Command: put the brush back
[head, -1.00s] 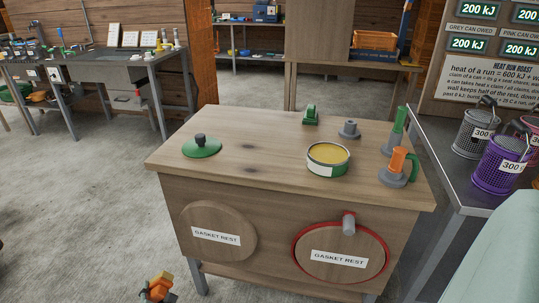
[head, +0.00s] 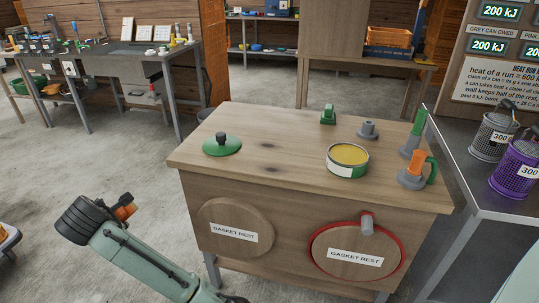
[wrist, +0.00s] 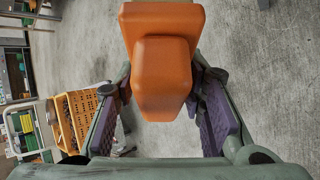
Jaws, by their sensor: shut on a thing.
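My gripper (wrist: 160,105) is shut on an orange, block-shaped piece, which I take to be the brush (wrist: 163,75); no bristles show. In the head view the orange piece (head: 124,207) shows beyond my dark wrist, left of the wooden bench (head: 285,150) and clear of it; the fingers are mostly hidden there. On the bench top, a short grey holder (head: 368,131) stands with nothing in it. A green-handled tool (head: 418,125) and an orange-handled tool with a green loop (head: 415,163) stand upright in grey bases at the right edge.
The bench also bears a green lid (head: 222,147), an open tin of yellow stuff (head: 347,160) and a small green block (head: 328,116). Two round gasket rests are on its front, the right one with a red ring (head: 315,240). Mesh cans (head: 515,175) stand on the table at right.

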